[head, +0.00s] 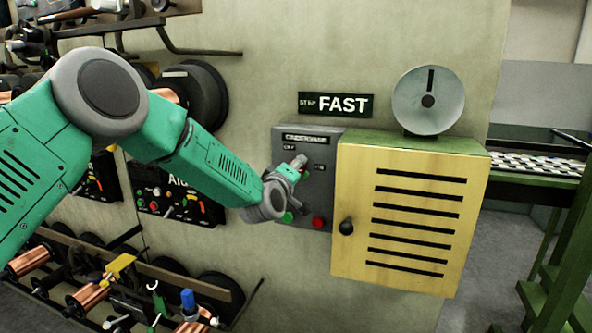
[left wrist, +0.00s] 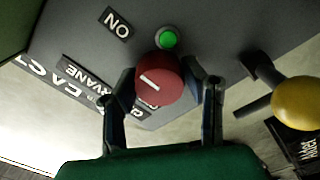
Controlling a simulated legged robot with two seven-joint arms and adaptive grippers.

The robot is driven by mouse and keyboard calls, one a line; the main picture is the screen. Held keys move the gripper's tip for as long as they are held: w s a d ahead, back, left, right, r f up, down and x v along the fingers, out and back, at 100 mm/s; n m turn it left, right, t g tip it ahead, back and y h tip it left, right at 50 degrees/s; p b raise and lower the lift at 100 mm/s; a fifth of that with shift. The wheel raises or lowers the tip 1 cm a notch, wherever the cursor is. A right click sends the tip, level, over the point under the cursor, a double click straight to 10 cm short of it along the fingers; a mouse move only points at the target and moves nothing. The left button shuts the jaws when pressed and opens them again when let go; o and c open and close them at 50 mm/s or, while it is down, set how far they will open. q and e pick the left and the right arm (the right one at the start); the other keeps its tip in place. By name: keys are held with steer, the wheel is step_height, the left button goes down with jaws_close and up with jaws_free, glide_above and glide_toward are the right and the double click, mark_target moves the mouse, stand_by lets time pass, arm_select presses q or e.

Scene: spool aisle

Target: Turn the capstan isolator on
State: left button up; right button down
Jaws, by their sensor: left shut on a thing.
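A grey control box (head: 312,180) hangs on the wall, with a nameplate and small OFF and ON labels. Its red rotary knob (left wrist: 162,80) has a white pointer line; it shows partly in the head view (head: 299,162). My left gripper (left wrist: 160,85) is shut on this knob, one finger on each side. The pointer line slants towards the left of the wrist picture; I cannot tell which label it marks. My right gripper is not in view.
A green button (left wrist: 169,40) and a red button (head: 318,223) sit low on the box. A yellow louvred cabinet (head: 410,215) adjoins it on the right, with a round dial (head: 428,100) above. A FAST sign (head: 336,104) is overhead. Spool racks (head: 110,285) crowd the left.

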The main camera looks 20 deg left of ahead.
arm_select(q)
steer(key=shift+s+d+f+m, duration=0.1)
steer(key=shift+d+f+m, duration=0.05)
steer(key=shift+f+m, duration=0.35)
steer(key=o, duration=1.2)
steer(key=shift+c, duration=0.2)
steer(key=shift+r, duration=0.1)
steer(key=shift+r, duration=0.1)
steer(key=s, duration=1.1)
steer(key=shift+s+a, duration=0.25)
steer(key=shift+s, duration=0.1)
